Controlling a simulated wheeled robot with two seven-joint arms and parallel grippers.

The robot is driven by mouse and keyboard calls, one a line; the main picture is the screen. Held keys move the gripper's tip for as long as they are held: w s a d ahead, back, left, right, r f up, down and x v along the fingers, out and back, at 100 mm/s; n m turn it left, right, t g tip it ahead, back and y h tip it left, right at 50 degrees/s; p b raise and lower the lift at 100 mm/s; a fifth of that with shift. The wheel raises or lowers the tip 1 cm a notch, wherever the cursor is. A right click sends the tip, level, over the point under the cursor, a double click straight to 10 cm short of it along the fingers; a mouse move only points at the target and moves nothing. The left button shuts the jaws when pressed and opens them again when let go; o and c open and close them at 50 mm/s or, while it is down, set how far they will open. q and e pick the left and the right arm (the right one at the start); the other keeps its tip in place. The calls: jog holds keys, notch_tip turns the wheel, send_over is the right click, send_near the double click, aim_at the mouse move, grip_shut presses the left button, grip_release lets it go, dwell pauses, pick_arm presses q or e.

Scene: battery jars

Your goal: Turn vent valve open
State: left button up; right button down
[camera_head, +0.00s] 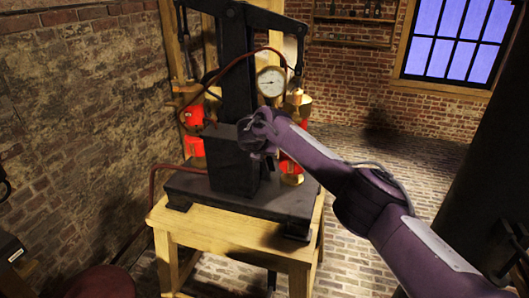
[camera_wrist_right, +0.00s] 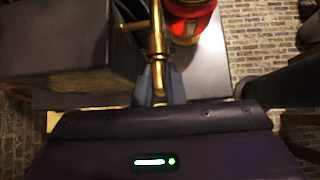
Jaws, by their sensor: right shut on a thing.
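A brass valve handle (camera_wrist_right: 158,42), which I take to be the vent valve, shows in the right wrist view, with a short side stem reaching left toward a dark box. My right gripper (camera_wrist_right: 160,88) is shut on the lower end of this brass piece. In the head view my right gripper (camera_head: 264,150) is at the front right of the black machine (camera_head: 233,155), just below the pressure gauge (camera_head: 271,81). There the wrist hides the valve, and I cannot tell its turned position. My left gripper is not in view.
The machine stands on a black base on a wooden table (camera_head: 235,232). Red jars with brass tops (camera_head: 298,103) stand close behind and beside the gripper; one red jar (camera_wrist_right: 190,18) is near it in the wrist view. A red hose (camera_head: 155,180) hangs at left. Brick floor lies open at right.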

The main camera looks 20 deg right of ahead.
jog(key=shift+w+d+r, duration=0.1)
jog(key=shift+r, duration=0.15)
dwell(0.4)
jog(key=c, duration=1.5)
grip_release()
jog(key=shift+f, duration=0.15)
jog(key=shift+s+a+r, duration=0.2)
jog(key=shift+s+a, duration=0.05)
jog(key=b+v, duration=0.2)
jog(key=v, duration=0.5)
jog(key=shift+w, duration=0.1)
